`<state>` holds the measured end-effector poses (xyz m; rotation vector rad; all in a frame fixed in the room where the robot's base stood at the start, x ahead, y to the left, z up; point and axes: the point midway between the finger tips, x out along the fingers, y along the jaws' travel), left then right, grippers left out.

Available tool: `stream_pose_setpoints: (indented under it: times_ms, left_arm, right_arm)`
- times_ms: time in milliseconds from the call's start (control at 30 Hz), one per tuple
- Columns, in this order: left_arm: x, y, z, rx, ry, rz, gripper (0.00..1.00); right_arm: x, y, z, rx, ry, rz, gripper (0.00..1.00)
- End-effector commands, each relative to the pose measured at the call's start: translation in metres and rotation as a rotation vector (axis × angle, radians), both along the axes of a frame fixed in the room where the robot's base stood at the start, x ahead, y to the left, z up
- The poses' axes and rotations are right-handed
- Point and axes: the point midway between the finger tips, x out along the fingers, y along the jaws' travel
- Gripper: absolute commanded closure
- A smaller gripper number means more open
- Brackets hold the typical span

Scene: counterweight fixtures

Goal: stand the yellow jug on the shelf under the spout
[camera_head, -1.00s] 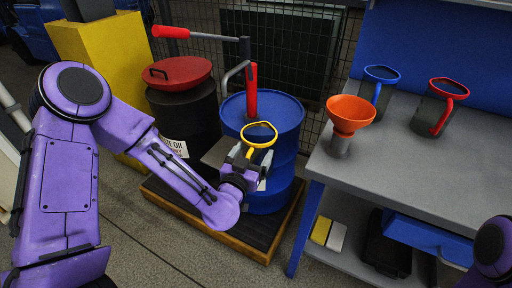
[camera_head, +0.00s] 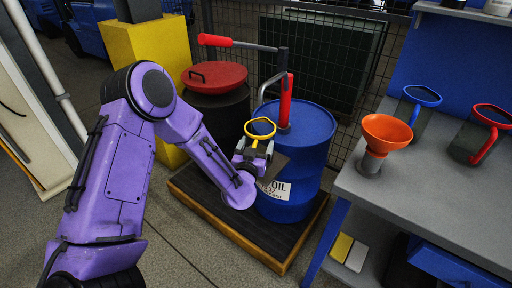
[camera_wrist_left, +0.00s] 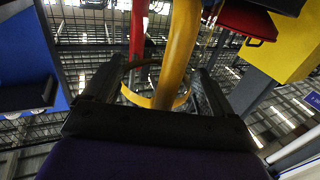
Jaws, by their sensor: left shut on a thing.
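The yellow jug (camera_head: 260,129), with a yellow rim and handle, is held upright by my left gripper (camera_head: 254,152). In the left wrist view its yellow handle (camera_wrist_left: 181,50) stands between the two dark fingers (camera_wrist_left: 160,92), which are shut on it. The jug's body is mostly hidden behind the gripper. The grey shelf (camera_head: 275,164) sticks out from the blue oil drum (camera_head: 303,140), just right of the gripper and partly covered by it. The bent grey spout (camera_head: 265,88) comes off the red pump (camera_head: 286,103) above the drum. The jug appears left of the spout and shelf. My right gripper is not in view.
The pump's red-handled lever (camera_head: 214,40) reaches left over a dark drum with a red lid (camera_head: 214,76). The drums stand on a low wooden-edged platform (camera_head: 218,216). A grey bench (camera_head: 425,185) at right holds an orange funnel (camera_head: 386,133), a blue-rimmed jug (camera_head: 422,96) and a red-rimmed jug (camera_head: 490,116).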

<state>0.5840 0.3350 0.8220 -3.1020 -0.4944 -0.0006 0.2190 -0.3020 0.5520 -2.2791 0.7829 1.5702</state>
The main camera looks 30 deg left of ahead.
Motion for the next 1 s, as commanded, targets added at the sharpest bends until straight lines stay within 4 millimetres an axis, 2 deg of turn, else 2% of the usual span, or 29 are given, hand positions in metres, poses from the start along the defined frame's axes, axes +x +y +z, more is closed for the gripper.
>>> stream_pose_setpoints:
  times_ms: [300,333,367,667,767,1000]
  left_arm:
    - [0.0,0.0,-0.004,0.0,-0.001,0.0,0.48]
    - [0.0,0.0,-0.003,0.0,0.0,0.0,0.09]
    - [0.0,0.0,-0.003,0.0,0.0,0.0,0.0]
    - [-0.001,0.0,0.003,0.0,0.0,-0.001,0.0]
    - [-0.017,-0.007,-0.001,0.002,0.003,-0.005,0.0]
    - [-0.077,-0.026,-0.002,0.004,0.003,-0.006,0.0]
  right_arm:
    - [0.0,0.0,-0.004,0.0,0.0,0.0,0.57]
    - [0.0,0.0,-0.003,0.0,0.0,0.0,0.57]
    - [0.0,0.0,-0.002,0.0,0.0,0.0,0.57]
    - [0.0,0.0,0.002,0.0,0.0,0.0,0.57]
    - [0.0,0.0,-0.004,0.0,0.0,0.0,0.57]
    - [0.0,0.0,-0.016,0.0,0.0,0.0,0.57]
